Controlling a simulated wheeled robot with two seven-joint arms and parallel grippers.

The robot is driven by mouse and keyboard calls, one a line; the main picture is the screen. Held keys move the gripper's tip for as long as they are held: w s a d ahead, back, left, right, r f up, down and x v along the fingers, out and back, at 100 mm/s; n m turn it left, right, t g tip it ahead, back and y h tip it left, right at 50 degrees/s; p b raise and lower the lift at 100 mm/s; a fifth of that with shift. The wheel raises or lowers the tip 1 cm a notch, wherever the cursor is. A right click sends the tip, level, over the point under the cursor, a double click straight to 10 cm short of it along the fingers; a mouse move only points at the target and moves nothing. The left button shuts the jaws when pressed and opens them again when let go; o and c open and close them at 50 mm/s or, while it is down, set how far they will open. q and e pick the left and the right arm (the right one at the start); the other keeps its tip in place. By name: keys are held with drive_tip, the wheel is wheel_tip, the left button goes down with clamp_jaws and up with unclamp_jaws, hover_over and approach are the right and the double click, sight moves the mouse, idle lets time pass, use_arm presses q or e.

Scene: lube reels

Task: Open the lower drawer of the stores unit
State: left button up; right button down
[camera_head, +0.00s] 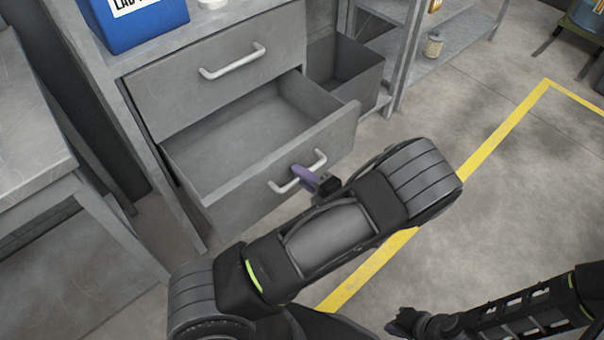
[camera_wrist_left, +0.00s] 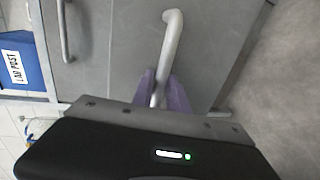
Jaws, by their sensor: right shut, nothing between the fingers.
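The grey stores unit (camera_head: 143,98) stands at the upper middle of the head view. Its lower drawer (camera_head: 247,200) is pulled well out and its inside looks empty. Its upper drawer (camera_head: 180,93) is closed. My left gripper (camera_head: 306,174) is at the lower drawer's white bar handle (camera_head: 284,187), with its purple fingers on either side of the bar. In the left wrist view the handle (camera_wrist_left: 172,45) runs down between the fingers (camera_wrist_left: 161,92), which look closed on it. My right gripper (camera_head: 400,324) is low in the head view, away from the unit, shut and empty.
A blue box (camera_head: 140,22) sits on top of the unit. A grey bench (camera_head: 35,120) stands at the left. An open grey bin (camera_head: 345,70) and a shelf (camera_head: 440,40) are behind the drawer. The floor at the right, with a yellow line (camera_head: 500,130), is clear.

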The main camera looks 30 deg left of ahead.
use_arm(q)
drive_tip(key=o, duration=0.3)
drive_tip(key=shift+p+v, duration=0.35)
drive_tip(key=shift+v, duration=3.55)
